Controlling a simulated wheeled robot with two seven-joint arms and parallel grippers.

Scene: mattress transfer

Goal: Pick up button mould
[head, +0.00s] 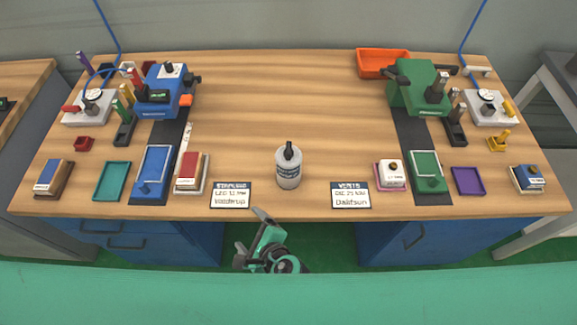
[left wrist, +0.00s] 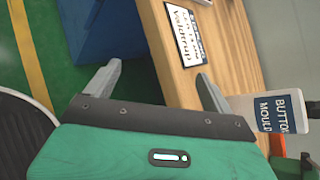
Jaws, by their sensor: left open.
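A label reading "BUTTON MOULD" (left wrist: 281,112) shows at the right of the left wrist view, on a whitish object that is partly cut off by my gripper. It looks like the pale bottle with a black top (head: 288,168), which stands upright near the table's front middle in the head view, but I cannot be sure. My left gripper (head: 252,230) is open and empty, in front of the table's front edge and below the bottle in the picture. Its spread fingers also show in the left wrist view (left wrist: 160,73). My right gripper is not in view.
Name cards (head: 231,195) and (head: 351,195) lie by the front edge of the wooden table (head: 300,90). Blue (head: 160,90) and green (head: 418,88) machines stand at the back, with small blocks and trays in front. The centre behind the bottle is clear.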

